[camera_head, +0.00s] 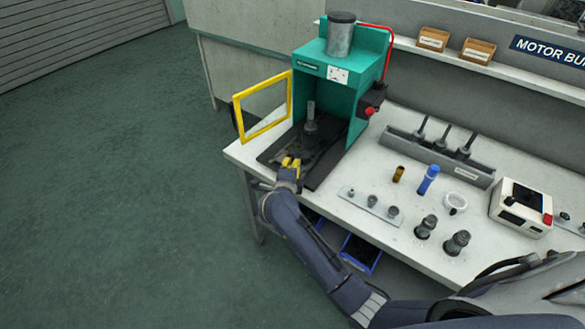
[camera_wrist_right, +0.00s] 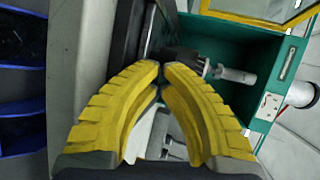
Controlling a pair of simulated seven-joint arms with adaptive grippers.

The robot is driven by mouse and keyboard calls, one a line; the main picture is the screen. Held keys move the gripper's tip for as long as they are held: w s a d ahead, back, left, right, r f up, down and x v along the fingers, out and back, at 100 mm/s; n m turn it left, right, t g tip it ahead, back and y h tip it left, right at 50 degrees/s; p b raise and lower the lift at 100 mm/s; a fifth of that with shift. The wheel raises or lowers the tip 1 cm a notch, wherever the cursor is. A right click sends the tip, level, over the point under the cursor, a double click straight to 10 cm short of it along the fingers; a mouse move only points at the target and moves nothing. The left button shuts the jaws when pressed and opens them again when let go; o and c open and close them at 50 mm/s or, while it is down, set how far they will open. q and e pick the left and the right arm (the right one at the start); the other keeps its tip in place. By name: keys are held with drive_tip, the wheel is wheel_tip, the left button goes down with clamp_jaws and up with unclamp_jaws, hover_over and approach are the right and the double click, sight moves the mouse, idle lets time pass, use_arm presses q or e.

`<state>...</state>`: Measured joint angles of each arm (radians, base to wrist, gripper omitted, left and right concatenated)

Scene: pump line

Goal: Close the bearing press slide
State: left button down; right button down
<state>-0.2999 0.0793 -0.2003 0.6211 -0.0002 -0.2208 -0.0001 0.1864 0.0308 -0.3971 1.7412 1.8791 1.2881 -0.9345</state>
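The green bearing press (camera_head: 308,68) stands at the bench's left end, its yellow guard frame (camera_head: 236,112) swung out to the left. A dark slide (camera_head: 322,172) lies at the press base and reaches out in front of the housing. An upright dark fixture with a grey pin (camera_head: 311,122) stands over it, inside the opening. My right gripper (camera_head: 291,162) is low at the front of the slide. In the right wrist view, its yellow fingertips (camera_wrist_right: 161,70) meet or nearly meet in front of the dark fixture; nothing is clearly seen held. My left gripper is not in view.
A red button (camera_head: 369,111) is on the press's right side. A grey rack (camera_head: 436,155) with upright pins, a blue cylinder (camera_head: 428,180), a brass sleeve (camera_head: 398,174), dark motor parts (camera_head: 457,242) and a white device (camera_head: 521,206) stand to the right. Blue bins (camera_head: 361,253) sit below.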

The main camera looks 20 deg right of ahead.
sight(317, 142)
drive_tip(key=shift+d, duration=0.1)
drive_tip(key=w+d, duration=0.3)
drive_tip(key=d, duration=0.1)
drive_tip(key=w+d, duration=0.3)
drive_tip(key=d, duration=0.1)
drive_tip(key=w+d, duration=0.3)
drive_tip(key=shift+d, duration=0.4)
idle(0.4)
